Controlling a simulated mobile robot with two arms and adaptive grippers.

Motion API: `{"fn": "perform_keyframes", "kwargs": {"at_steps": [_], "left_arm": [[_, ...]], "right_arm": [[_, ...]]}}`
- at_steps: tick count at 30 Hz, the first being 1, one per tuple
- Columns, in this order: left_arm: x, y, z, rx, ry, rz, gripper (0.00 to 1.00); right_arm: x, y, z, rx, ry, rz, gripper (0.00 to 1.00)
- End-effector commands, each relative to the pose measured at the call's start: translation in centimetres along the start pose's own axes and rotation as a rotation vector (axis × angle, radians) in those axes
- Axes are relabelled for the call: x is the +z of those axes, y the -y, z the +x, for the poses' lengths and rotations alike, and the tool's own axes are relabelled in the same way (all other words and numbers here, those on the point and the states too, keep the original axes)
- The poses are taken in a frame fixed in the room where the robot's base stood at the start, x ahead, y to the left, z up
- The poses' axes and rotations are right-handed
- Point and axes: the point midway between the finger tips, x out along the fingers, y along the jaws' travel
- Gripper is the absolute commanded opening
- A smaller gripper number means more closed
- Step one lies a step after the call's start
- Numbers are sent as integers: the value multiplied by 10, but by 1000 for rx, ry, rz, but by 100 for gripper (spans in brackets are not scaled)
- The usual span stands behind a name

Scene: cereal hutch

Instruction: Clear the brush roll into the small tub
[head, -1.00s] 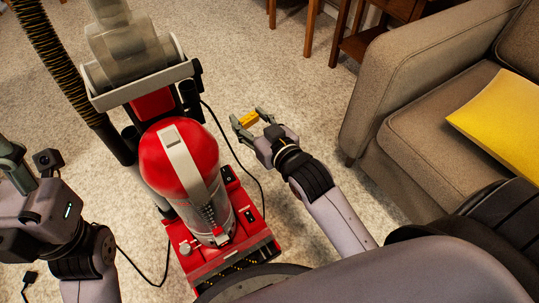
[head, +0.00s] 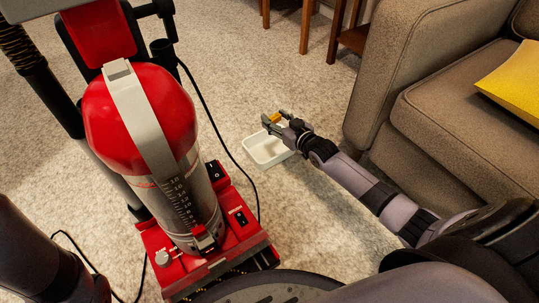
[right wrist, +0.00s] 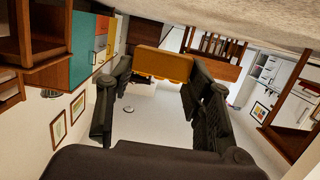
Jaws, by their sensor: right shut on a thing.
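My right gripper (head: 274,121) is shut on a small yellow-orange block (head: 277,117). The right wrist view also shows the block (right wrist: 162,64) between the fingertips. The small white tub (head: 256,160) stands on the carpet, and the gripper overlaps its far rim in the head view. The height of the block above the tub is hard to tell. The red upright vacuum (head: 105,120) stands left of the tub. Yellow-specked bristles of the brush roll (head: 226,280) show at its front base, partly hidden by my own body. My left gripper is out of the head view.
A black cord (head: 213,125) hangs down between the vacuum and the tub. A brown sofa (head: 402,65) with a yellow cushion (head: 515,85) stands at the right. Wooden furniture legs (head: 306,25) are at the back. Carpet around the tub is clear.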

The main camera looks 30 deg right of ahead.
Motion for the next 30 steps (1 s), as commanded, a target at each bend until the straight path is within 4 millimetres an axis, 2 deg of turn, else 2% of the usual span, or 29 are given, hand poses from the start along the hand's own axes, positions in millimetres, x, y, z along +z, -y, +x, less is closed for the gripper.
{"fn": "perform_keyframes", "kwargs": {"at_steps": [3,8,21,30], "left_arm": [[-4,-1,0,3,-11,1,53],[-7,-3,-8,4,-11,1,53],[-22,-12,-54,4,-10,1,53],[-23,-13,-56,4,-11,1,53]], "right_arm": [[5,-9,3,10,-3,0,33],[13,-10,4,11,-3,1,33],[60,-10,14,11,-3,2,33],[62,-9,14,10,-3,2,33]]}}
